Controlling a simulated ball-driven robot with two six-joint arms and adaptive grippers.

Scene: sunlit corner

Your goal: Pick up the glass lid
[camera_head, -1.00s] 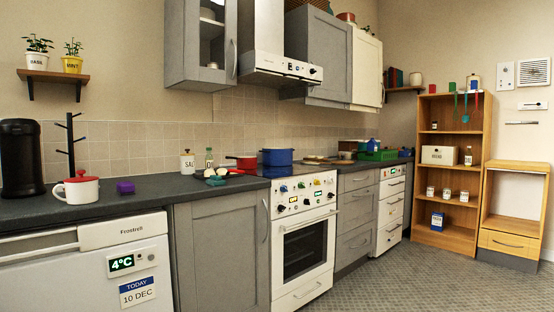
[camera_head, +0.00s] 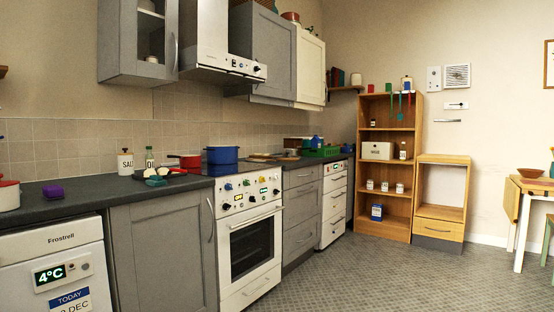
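I cannot make out a glass lid in the head view. A white pot with a red rim (camera_head: 9,196) is cut off at the left edge, on the dark counter. Neither of my grippers is in view.
The dark counter (camera_head: 90,200) runs along the left wall, with a purple block (camera_head: 53,192), a salt jar (camera_head: 125,162) and an oil bottle (camera_head: 149,157). A wooden shelf unit (camera_head: 387,225) stands at the back. A table (camera_head: 526,188) is at the right. The tiled floor (camera_head: 380,280) is clear.

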